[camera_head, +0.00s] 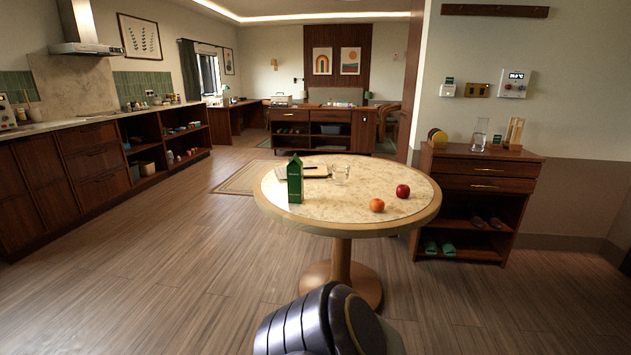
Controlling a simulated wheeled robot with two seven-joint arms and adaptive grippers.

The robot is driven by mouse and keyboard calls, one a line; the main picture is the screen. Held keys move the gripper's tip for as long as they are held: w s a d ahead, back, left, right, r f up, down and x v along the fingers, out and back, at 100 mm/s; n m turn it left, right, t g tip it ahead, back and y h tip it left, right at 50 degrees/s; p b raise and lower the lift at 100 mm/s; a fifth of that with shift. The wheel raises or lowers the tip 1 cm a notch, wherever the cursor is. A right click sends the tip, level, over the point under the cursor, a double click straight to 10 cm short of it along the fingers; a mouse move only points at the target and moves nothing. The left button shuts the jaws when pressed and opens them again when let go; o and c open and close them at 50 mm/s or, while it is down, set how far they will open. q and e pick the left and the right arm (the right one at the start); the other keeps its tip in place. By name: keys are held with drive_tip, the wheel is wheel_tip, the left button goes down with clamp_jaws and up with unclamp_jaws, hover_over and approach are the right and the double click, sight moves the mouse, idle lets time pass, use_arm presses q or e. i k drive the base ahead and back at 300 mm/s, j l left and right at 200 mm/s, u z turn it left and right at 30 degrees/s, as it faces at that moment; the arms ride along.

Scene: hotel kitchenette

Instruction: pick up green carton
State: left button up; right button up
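A dark green carton (295,180) with a peaked top stands upright on the left part of a round, pale-topped table (335,212). The table is a short way in front of me. Nothing is touching the carton that I can see, apart from the tabletop. Neither of my grippers shows in the head view. A dark, rounded part at the bottom middle looks like my own body.
On the table are a clear glass (341,175), an orange fruit (377,205), a red apple (403,191) and a notebook (316,171) behind the carton. A wooden cabinet (484,184) stands at right. Open floor lies left of the table.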

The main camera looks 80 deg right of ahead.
sight(294, 168)
drive_tip(key=z, duration=0.85)
drive_tip(key=l+z, duration=0.1)
drive_tip(key=z, duration=0.8)
drive_tip(key=i+z, duration=0.1)
drive_tip(key=z, duration=0.75)
